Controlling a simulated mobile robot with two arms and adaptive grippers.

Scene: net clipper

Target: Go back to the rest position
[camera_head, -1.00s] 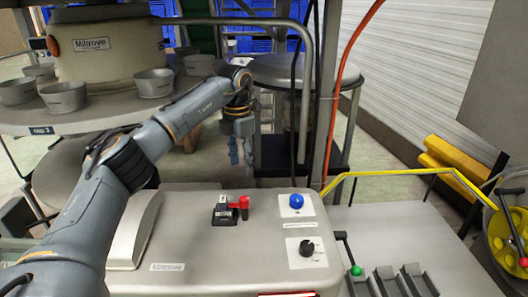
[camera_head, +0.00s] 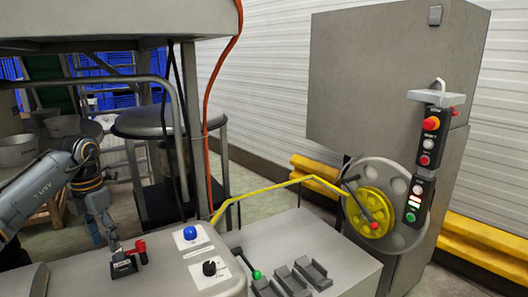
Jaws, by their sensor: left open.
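My left gripper (camera_head: 103,238) hangs fingers down from the grey arm that comes in from the left. It is open, with nothing seen between its fingers. In the picture its tips are just above and left of a black and red switch (camera_head: 138,250) on the pale machine panel (camera_head: 205,270). I cannot tell how far apart in depth they are. My right gripper does not show.
The panel bears a blue button (camera_head: 189,233) and a black knob (camera_head: 209,268). To its right are a green-tipped lever (camera_head: 256,274), a yellow wheel (camera_head: 369,212) and a tall grey cabinet (camera_head: 370,90). Bowls (camera_head: 62,126) and a round stool-like drum (camera_head: 150,122) stand behind.

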